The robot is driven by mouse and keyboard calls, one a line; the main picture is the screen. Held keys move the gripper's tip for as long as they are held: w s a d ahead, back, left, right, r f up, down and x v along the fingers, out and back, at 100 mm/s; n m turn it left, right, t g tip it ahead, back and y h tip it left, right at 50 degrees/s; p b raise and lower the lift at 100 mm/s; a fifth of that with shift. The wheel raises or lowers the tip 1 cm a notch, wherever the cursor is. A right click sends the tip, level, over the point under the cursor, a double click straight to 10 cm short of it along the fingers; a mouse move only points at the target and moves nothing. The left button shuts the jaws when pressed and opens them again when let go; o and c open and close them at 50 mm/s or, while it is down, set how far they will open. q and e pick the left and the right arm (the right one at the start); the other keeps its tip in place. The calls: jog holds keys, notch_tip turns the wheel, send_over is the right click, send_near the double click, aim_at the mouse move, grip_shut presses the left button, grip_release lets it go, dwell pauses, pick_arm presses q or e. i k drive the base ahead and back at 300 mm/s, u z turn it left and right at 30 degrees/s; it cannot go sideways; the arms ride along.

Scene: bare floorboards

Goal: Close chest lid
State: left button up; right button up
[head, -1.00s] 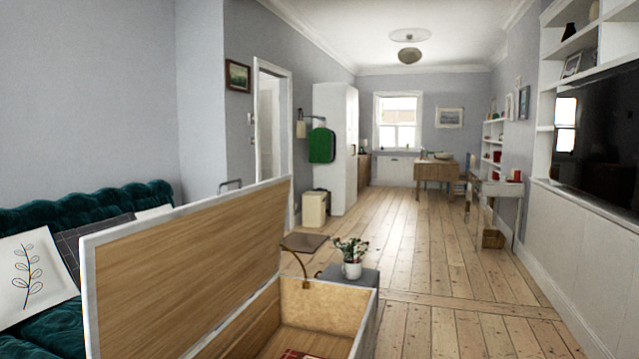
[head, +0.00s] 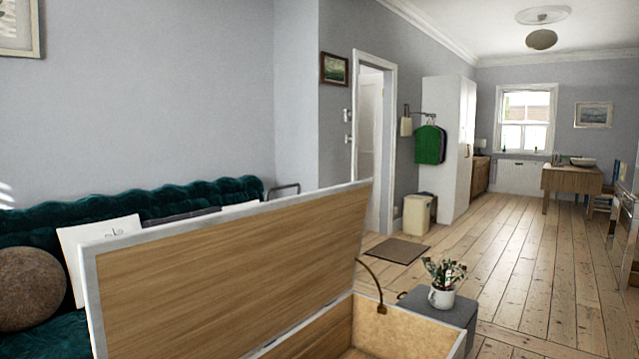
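The chest (head: 405,328) stands at the bottom middle of the head view, its pale wood inside partly cut off by the frame's lower edge. Its lid (head: 225,265) is open and stands up on the left side, showing a brown wood inner face with a white-grey rim. A curved bracket (head: 371,282) shows at the far end between lid and box. Neither of my grippers is in view.
A green tufted sofa (head: 150,204) with cushions is behind the lid on the left. A grey box (head: 458,310) with a potted plant (head: 442,283) on it stands just beyond the chest. Floorboards (head: 520,260) are clear to the right.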

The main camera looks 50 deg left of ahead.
aim_at(225, 285)
jog(key=i, duration=2.8)
jog(key=u, duration=2.4)
jog(key=i, duration=0.55)
jog(key=u, duration=0.05)
